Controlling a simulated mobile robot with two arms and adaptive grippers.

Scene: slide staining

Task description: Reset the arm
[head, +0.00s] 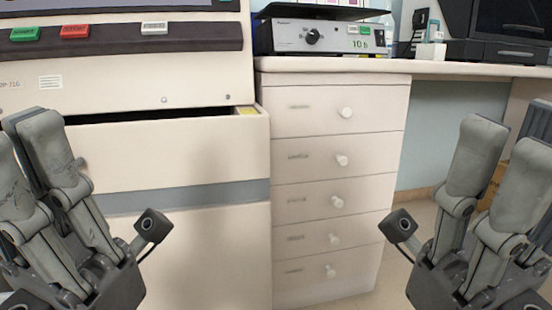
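My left gripper (28,145) is at the lower left of the head view, its grey fingers pointing up and spread apart, with nothing between them. My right gripper (508,155) is at the lower right, its fingers also pointing up and apart, and empty. Both are in front of the furniture and do not appear to touch anything. The right edge of the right gripper and the left edge of the left one are cut off by the frame.
A beige machine (160,160) with green, red and white buttons stands at the left. A drawer cabinet (375,165) with round knobs is in the middle. A device with a dial (325,37) sits on the counter (460,69). Space between my grippers is clear.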

